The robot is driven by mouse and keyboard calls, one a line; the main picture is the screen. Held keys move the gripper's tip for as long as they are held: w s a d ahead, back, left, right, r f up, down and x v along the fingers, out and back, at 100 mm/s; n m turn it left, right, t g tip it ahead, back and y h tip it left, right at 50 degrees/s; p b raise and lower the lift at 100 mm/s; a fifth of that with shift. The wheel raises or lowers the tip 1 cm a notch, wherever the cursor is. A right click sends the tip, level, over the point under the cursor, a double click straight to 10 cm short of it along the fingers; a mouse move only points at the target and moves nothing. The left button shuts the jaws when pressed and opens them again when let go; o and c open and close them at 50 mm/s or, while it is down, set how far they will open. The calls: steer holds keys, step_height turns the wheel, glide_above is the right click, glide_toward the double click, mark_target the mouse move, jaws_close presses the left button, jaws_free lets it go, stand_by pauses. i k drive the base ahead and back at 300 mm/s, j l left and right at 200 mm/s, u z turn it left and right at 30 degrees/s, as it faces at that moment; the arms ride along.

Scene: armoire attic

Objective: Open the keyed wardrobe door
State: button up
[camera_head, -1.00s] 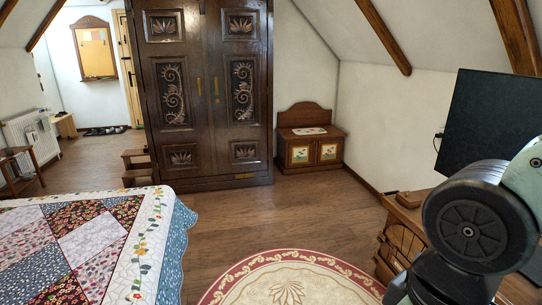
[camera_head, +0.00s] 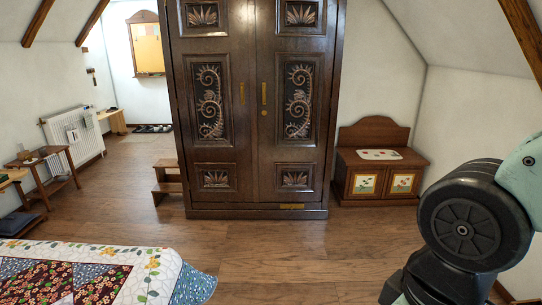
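A dark carved wooden wardrobe (camera_head: 257,196) stands ahead, a little left of the middle. Its left door (camera_head: 212,150) and right door (camera_head: 298,150) both look shut. Each has a narrow brass plate near the middle seam: the left plate (camera_head: 241,93) and the right plate (camera_head: 264,93). A small round brass keyhole or key (camera_head: 264,112) sits below the right plate; I cannot tell which it is. Part of my arm shows at the right edge, well away from the wardrobe. My gripper is outside the view.
A low painted chest (camera_head: 376,172) stands right of the wardrobe. A wooden step stool (camera_head: 167,180) stands at its left side. A quilted bed (camera_head: 110,275) fills the lower left. The wooden floor (camera_head: 270,248) before the wardrobe is clear.

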mark_target(291, 43)
steer(key=i+u, duration=0.1)
steer(key=i, duration=1.95)
